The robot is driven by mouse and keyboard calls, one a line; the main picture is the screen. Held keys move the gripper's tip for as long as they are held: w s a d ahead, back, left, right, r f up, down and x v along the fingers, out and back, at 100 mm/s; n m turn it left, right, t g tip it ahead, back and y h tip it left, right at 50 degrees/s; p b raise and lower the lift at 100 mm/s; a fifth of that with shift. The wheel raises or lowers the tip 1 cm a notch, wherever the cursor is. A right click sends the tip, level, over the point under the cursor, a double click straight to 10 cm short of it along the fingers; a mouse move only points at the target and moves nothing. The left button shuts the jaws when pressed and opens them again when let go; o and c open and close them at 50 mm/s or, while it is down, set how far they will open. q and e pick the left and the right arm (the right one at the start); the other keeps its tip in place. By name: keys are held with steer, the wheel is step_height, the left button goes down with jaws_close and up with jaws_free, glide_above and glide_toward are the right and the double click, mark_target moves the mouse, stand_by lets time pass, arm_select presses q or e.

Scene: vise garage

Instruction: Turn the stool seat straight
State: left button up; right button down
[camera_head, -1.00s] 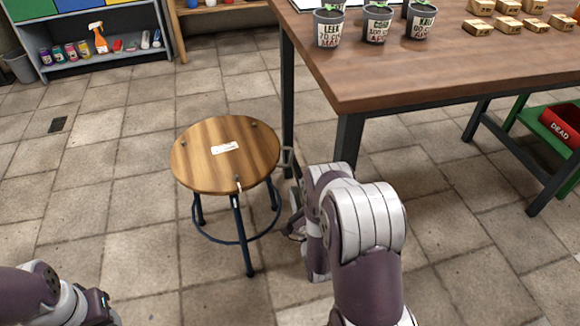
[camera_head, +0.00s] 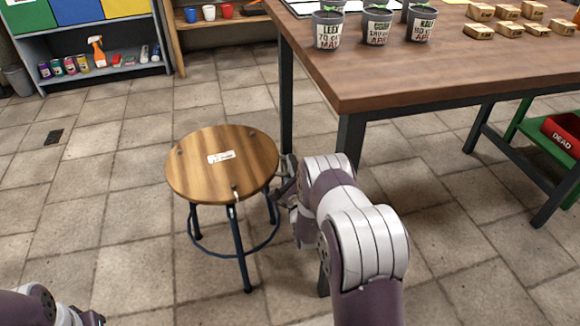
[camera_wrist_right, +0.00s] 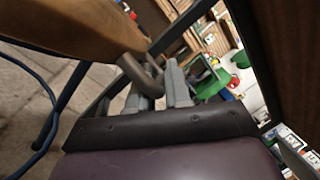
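The round wooden stool seat (camera_head: 222,165) sits level on dark blue legs in the head view, with a white label on its top. My right gripper (camera_head: 283,184) is low at the seat's right edge, partly hidden by my wrist. In the right wrist view the seat's side (camera_wrist_right: 75,25) fills the upper left, and a grey curved handle (camera_wrist_right: 138,72) sticks out from it. The fingers of my right gripper (camera_wrist_right: 160,92) show a small gap, with the handle right at them. Contact cannot be told.
A wooden workbench (camera_head: 400,88) with dark legs stands close to the right of the stool, carrying pots and small wooden blocks. A red box (camera_head: 563,130) lies on a green shelf. Tiled floor left of the stool is free.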

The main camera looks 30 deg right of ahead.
steer(key=shift+s+a+r+m+h+p, duration=0.2)
steer(key=shift+s+a+m+h+p, duration=0.3)
steer(key=shift+s+a+h+p, duration=0.15)
steer(key=shift+s+a+f+g+h, duration=0.1)
steer(key=shift+s+f+g+h, duration=0.1)
steer(key=shift+s+g+h, duration=0.25)
steer(key=c, duration=1.2)
jaws_free()
steer(key=shift+w, duration=0.15)
steer(key=shift+o, duration=0.2)
steer(key=shift+s+a, duration=0.15)
steer(key=shift+s, duration=0.2)
steer(key=p+v, duration=0.4)
steer(key=v, duration=0.8)
